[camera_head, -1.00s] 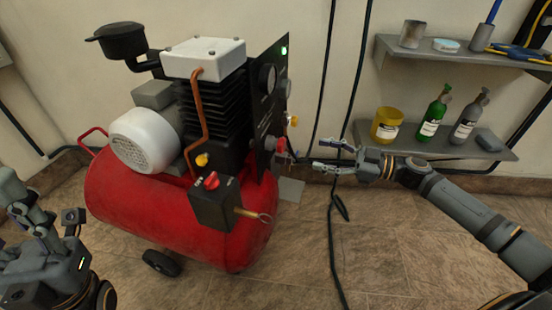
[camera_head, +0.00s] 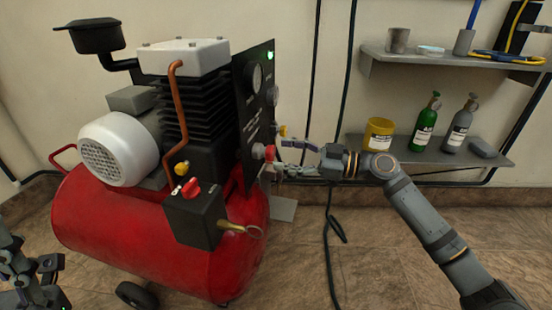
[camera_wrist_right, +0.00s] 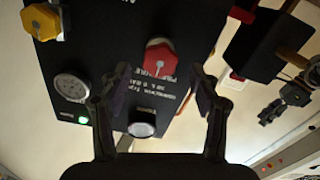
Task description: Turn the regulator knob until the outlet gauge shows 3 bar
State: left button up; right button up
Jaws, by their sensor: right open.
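A red knob (camera_head: 269,152) sits low on the compressor's black panel (camera_head: 250,110); the wrist view shows it lobed (camera_wrist_right: 160,58), beside partly legible "PRESSURE" lettering. A yellow knob (camera_head: 282,131) is beside it, also in the wrist view (camera_wrist_right: 42,22). I cannot tell for sure which is the regulator. Two round gauges (camera_wrist_right: 71,87) (camera_wrist_right: 142,129) are on the panel; their readings are too small to read. My right gripper (camera_head: 281,155) is open at the red knob, its fingertips (camera_wrist_right: 161,80) on either side; contact is unclear. My left gripper (camera_head: 45,272) is at the lower left, partly cut off.
Shelves (camera_head: 445,160) with bottles and a yellow tub (camera_head: 378,134) hang behind my right arm. A black cable (camera_head: 329,235) lies on the floor.

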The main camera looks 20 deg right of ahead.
aim_at(274, 153)
jog(key=shift+x, duration=1.5)
jog(key=c, duration=1.2)
